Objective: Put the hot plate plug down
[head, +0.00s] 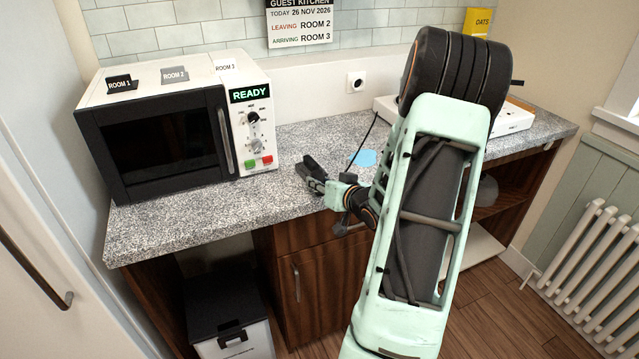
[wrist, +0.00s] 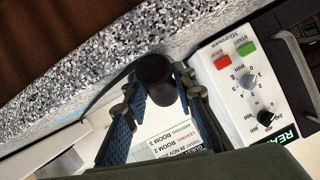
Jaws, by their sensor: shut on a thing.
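The hot plate plug (wrist: 154,74) is a dark, rounded piece between the two blue-padded fingers in the wrist view. My gripper (wrist: 158,88) is shut on it. In the head view my gripper (head: 313,172) is over the front part of the speckled countertop (head: 290,150), right of the microwave; I cannot tell if the plug touches the counter. A thin black cord rises from near the gripper and passes behind my arm. A low white appliance (head: 514,118), which looks like the hot plate, sits at the back right, mostly hidden by my arm.
A light blue disc (head: 362,158) lies on the counter just beyond the gripper. The wall socket (head: 356,82) is empty. The microwave (head: 165,135) fills the counter's left, with room cards on top. A yellow oats box (head: 479,24) stands at the back right. Counter between microwave and disc is clear.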

